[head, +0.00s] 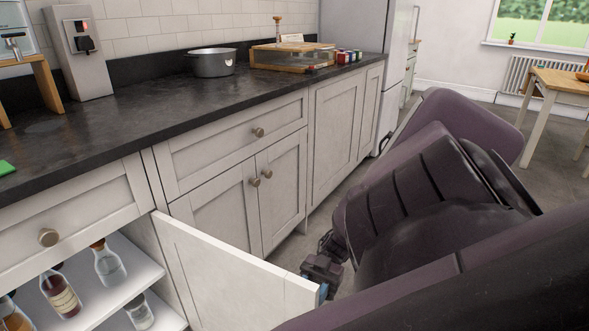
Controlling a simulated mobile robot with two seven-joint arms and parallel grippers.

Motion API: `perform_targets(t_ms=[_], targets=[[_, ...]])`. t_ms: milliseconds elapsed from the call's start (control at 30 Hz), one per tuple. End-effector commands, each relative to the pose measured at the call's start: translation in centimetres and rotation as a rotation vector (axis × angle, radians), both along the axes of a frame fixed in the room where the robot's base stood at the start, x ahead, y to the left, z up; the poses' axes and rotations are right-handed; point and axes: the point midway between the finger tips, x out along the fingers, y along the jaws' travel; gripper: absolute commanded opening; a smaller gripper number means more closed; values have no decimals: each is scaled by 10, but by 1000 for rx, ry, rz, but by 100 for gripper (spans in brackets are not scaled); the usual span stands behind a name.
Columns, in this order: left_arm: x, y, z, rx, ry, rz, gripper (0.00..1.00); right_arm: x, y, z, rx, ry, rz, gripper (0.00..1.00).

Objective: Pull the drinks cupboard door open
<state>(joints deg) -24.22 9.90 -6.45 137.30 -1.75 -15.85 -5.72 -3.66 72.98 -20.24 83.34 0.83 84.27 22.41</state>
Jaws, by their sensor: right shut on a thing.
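The drinks cupboard door (232,275) stands swung out from the cabinet at the lower left, and the inside of the cupboard shows. Bottles stand on its white shelves, among them a clear one (109,265) and one with a label (61,294). My right gripper (322,289) is at the outer free edge of the door, shut on it. The exact grip, and any handle on the door's front face, are hidden. My left gripper is not in view.
Closed cupboards with round knobs (254,182) and a drawer (240,138) lie beyond the open door. The dark worktop (140,124) above holds a grey pot (212,63) and a wooden box (290,57). My right arm fills the right side.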

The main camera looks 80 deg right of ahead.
Motion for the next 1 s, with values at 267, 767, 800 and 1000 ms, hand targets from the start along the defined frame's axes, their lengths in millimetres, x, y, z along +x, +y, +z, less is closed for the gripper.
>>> perform_targets(t_ms=[267,767,800,1000], targets=[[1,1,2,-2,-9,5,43,2,-4,0,-5,-2,3,0],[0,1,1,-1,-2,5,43,0,-3,0,-1,1,6,63],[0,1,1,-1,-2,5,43,-1,-2,0,-1,1,6,63],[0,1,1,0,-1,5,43,-3,-10,0,-1,1,6,63]])
